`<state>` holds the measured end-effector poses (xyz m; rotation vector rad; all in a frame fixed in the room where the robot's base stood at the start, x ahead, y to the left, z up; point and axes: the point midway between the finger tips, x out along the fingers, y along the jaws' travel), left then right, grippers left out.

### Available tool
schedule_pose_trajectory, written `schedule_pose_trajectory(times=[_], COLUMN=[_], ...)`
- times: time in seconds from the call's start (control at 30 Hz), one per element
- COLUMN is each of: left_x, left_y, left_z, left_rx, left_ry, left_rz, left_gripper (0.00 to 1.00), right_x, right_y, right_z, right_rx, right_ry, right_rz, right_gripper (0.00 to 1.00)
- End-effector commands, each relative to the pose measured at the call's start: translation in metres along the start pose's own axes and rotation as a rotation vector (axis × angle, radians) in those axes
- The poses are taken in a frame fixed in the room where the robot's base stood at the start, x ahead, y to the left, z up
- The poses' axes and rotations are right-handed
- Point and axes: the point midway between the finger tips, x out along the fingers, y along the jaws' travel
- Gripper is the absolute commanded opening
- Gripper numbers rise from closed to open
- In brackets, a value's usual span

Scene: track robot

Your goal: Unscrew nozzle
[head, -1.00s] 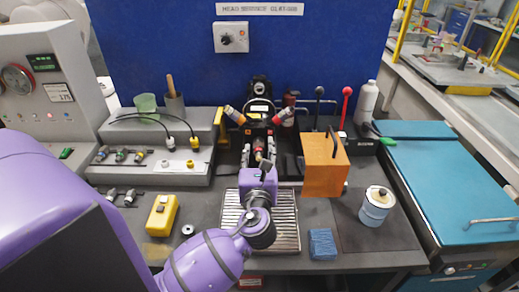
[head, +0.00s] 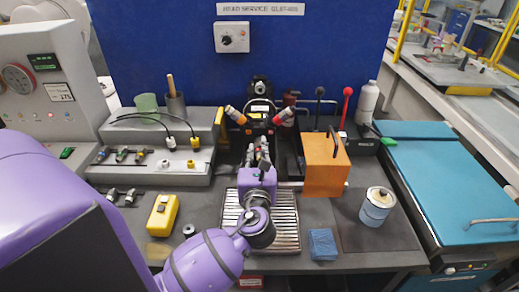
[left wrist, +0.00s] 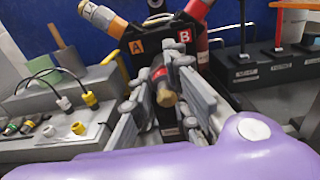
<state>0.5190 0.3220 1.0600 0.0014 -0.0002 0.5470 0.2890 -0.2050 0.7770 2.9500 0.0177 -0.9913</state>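The nozzle (left wrist: 162,80), a dark and red cylinder with a brass tip, points toward me from the front of the black head between the labels A and B. My left gripper (head: 258,149) is in front of the head, its fingers spread left and right. In the left wrist view its grey fingers (left wrist: 160,80) stand on both sides of the nozzle with a gap between them; I cannot tell whether either touches it. In the head view the fingers mostly hide the nozzle. My right gripper is in neither view.
An orange-tipped fitting (head: 235,115) and a red one (head: 284,116) angle out from the head. An orange block (head: 325,165) stands close on the right. A metal grate (head: 285,225) lies below my arm.

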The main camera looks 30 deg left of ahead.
Motion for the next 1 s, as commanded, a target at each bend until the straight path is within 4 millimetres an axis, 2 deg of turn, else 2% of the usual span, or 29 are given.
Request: schedule_pose_trajectory(times=[0.03,0.47,0.7,1.0], left_x=[-0.001,-0.002,-0.003,-0.003], left_y=[-0.005,-0.009,-0.011,-0.012], left_z=[0.000,0.000,-0.004,-0.005], left_rx=[-0.003,-0.020,-0.325,-0.635], left_ry=[0.000,0.001,0.008,0.011], left_rz=[-0.013,-0.021,-0.021,-0.020], left_gripper=[0.00,0.00,0.00,0.00], right_x=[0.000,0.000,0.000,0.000], right_y=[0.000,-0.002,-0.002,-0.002], right_z=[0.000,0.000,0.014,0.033], right_rx=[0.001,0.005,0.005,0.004], right_ry=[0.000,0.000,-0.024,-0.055], right_rz=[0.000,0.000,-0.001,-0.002], right_gripper=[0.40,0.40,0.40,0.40])
